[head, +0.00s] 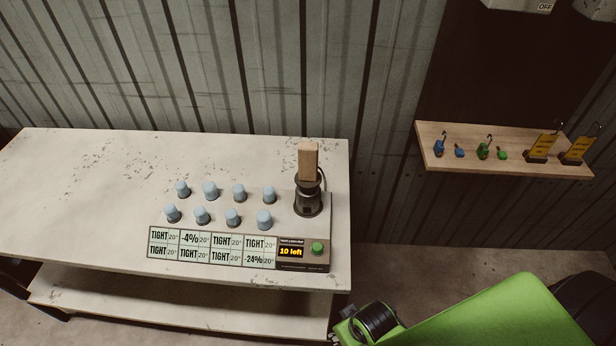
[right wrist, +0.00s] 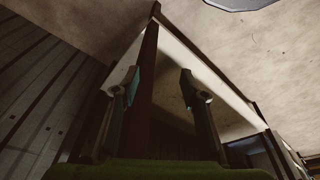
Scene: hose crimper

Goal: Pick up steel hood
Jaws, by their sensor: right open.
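I cannot pick out a steel hood for sure in either view. The nearest candidates are several pale blue-grey caps (head: 210,190) in two rows on a panel on the bench, and a dark round fitting (head: 308,200) with a wooden block (head: 308,161) upright in it. My right gripper (right wrist: 160,84) is open in the right wrist view, with nothing between its two fingers. In the head view only my green arm shows at the lower right, apart from the bench. My left gripper is out of view.
The pale workbench (head: 80,190) has free room on its left. The panel has readouts (head: 210,246), a "10 left" display (head: 291,252) and a green button (head: 317,249). A wooden shelf (head: 470,160) at right holds blue and green locks (head: 484,150) and yellow tags (head: 541,147).

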